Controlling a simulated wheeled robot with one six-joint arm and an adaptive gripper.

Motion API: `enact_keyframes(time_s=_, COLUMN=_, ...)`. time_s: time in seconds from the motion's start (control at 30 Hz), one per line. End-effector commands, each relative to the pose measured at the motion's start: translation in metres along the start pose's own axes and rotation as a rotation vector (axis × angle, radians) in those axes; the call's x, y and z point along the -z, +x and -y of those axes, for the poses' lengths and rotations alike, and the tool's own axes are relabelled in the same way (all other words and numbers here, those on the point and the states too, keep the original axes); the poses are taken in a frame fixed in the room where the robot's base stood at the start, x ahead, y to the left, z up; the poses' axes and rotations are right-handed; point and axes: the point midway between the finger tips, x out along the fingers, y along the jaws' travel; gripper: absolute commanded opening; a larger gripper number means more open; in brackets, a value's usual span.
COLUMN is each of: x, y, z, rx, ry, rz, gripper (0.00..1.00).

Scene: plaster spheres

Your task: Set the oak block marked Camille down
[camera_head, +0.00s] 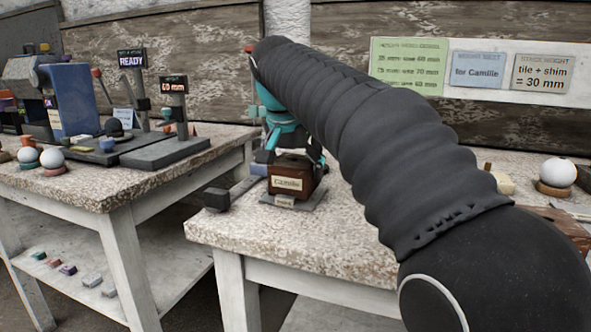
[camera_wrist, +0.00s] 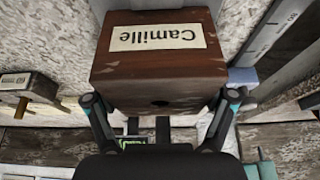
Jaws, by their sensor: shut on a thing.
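The brown oak block marked Camille (camera_head: 291,178) is at the left end of the near table in the head view. My gripper (camera_head: 292,156) is above it, its teal-jointed fingers on either side. In the wrist view the block (camera_wrist: 160,62) fills the top middle, its Camille label upside down, and my gripper (camera_wrist: 160,103) is shut on its sides. A flat grey plate (camera_head: 305,199) with a small label lies under the block. I cannot tell whether the block touches the plate. My arm hides part of the near table.
A dark object with a grey bar (camera_head: 217,198) lies left of the plate. A white sphere (camera_head: 557,171) sits on a ring at the right. The left table (camera_head: 100,190) carries a blue machine (camera_head: 72,98) and posts with signs. Notices (camera_head: 478,70) hang behind.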

Motion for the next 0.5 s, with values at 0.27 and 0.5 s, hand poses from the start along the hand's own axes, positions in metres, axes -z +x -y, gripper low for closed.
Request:
enact_keyframes(time_s=0.27, x=-0.002, y=0.0045, z=-0.0002, rx=0.0, ry=0.0, rz=-0.001, gripper=0.35)
enact_keyframes(time_s=0.5, x=-0.002, y=0.0047, z=-0.0001, rx=0.0, ry=0.0, rz=0.0, gripper=1.0)
